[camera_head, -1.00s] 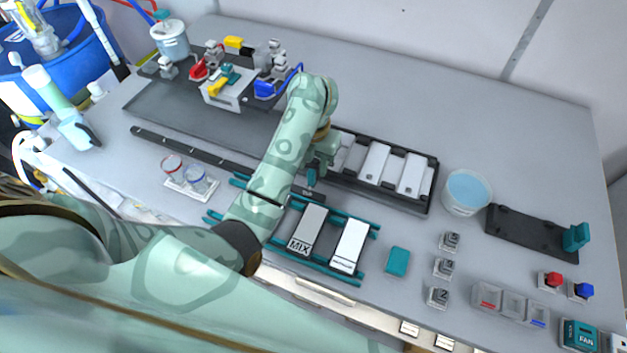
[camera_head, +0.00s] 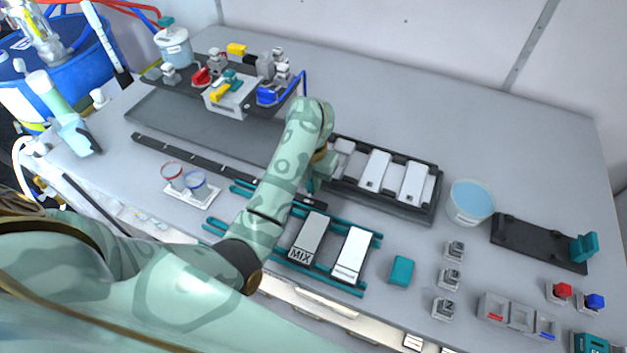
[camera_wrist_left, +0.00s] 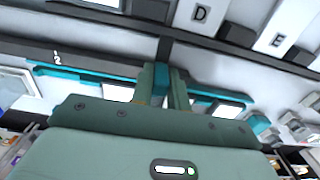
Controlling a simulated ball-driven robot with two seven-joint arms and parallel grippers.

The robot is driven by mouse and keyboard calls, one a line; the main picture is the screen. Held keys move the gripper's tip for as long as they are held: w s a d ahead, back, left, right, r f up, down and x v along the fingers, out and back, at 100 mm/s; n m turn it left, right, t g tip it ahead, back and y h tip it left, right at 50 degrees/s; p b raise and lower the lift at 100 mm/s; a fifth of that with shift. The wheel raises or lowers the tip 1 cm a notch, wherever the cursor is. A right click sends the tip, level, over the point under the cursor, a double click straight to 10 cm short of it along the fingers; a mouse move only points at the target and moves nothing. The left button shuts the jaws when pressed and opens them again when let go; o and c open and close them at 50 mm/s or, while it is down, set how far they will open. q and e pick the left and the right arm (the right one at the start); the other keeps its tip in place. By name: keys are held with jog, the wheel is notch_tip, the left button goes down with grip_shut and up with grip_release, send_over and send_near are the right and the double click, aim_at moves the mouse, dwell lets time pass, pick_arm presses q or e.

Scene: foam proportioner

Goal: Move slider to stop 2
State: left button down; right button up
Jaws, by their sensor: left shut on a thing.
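The long dark slider rail (camera_head: 195,156) runs diagonally across the middle of the bench. Its right end passes by my left gripper (camera_head: 311,184). In the left wrist view, the rail (camera_wrist_left: 100,63) carries pale stop marks near the left. My left gripper also shows there (camera_wrist_left: 168,85), its two fingers shut on a small teal piece, which looks like the slider knob (camera_wrist_left: 160,80). The knob sits at the rail. My forearm and fingers hide most of it in the head view, and which stop it stands at cannot be told. My right gripper is not in view.
A black rack with white blocks (camera_head: 411,182) stands right behind the gripper. Teal rails with a MIX block (camera_head: 309,238) lie in front. A cup holder (camera_head: 190,193) is at left, a bucket (camera_head: 470,201) at right.

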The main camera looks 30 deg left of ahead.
pick_arm(q)
jog(key=a, duration=0.3)
jog(key=a+p, duration=0.1)
jog(key=a, duration=0.5)
jog(key=shift+s+a, duration=0.25)
jog(key=c, duration=1.4)
grip_release()
jog(key=shift+o, duration=0.2)
notch_tip(320, 180, up, 16)
jog(key=p, duration=0.9)
jog(key=shift+r, duration=0.15)
jog(key=shift+w, duration=0.1)
